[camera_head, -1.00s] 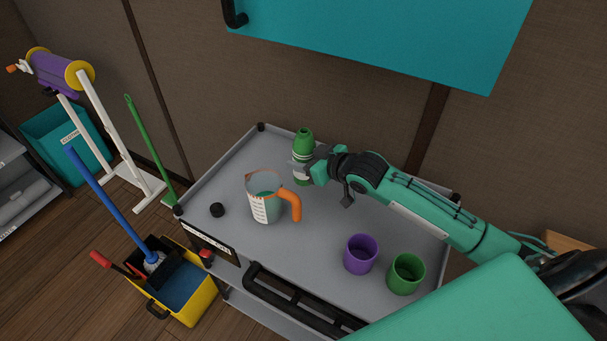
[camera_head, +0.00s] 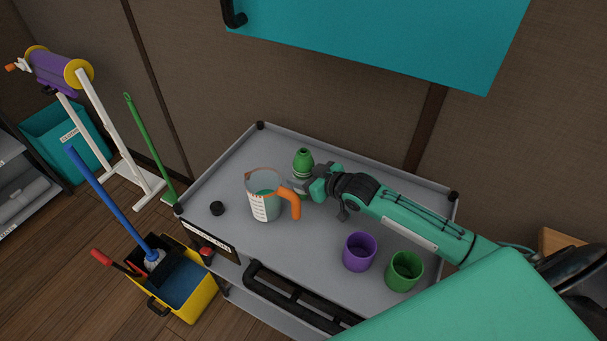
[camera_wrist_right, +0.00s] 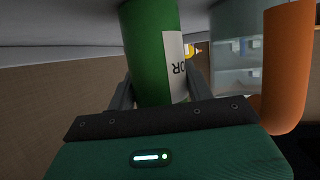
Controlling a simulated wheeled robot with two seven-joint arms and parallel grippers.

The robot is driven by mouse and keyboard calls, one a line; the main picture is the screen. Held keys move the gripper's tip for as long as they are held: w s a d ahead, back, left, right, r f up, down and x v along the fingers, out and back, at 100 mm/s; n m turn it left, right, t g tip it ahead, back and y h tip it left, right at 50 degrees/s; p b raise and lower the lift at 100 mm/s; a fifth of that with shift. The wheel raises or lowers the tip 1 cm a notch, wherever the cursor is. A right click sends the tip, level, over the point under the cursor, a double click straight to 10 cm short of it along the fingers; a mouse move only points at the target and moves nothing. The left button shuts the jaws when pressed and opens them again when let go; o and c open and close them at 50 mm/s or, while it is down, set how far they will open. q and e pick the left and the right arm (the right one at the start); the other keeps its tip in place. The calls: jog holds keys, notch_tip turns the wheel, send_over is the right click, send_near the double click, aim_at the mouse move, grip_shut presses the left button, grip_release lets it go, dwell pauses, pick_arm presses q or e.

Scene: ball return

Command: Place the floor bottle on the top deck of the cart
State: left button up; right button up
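The green floor bottle (camera_head: 303,159) is upright at the back of the cart's grey top deck (camera_head: 325,224). It also shows in the right wrist view (camera_wrist_right: 148,45), with a white label ending in "OR". My right gripper (camera_head: 303,186) is around the bottle's body, with a finger against each side in the wrist view (camera_wrist_right: 160,92). The bottle's base is partly hidden by the jug and gripper in the head view, so I cannot tell whether it touches the deck. My left gripper is not in view.
A clear measuring jug (camera_head: 262,206) with an orange handle stands close to the bottle. A black cap (camera_head: 217,208), purple cup (camera_head: 359,252) and green cup (camera_head: 404,271) are on the deck. A teal cabinet (camera_head: 380,35) hangs above. A yellow mop bucket (camera_head: 199,297) stands left.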

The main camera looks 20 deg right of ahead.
jog(key=o, duration=0.3)
jog(key=shift+r, duration=0.2)
jog(key=shift+s+d, duration=0.15)
jog(key=shift+s, duration=0.2)
jog(key=b+v, duration=0.1)
jog(key=v, duration=0.5)
jog(key=shift+s+r, duration=0.25)
jog(key=shift+s, duration=0.05)
jog(key=shift+d, duration=0.15)
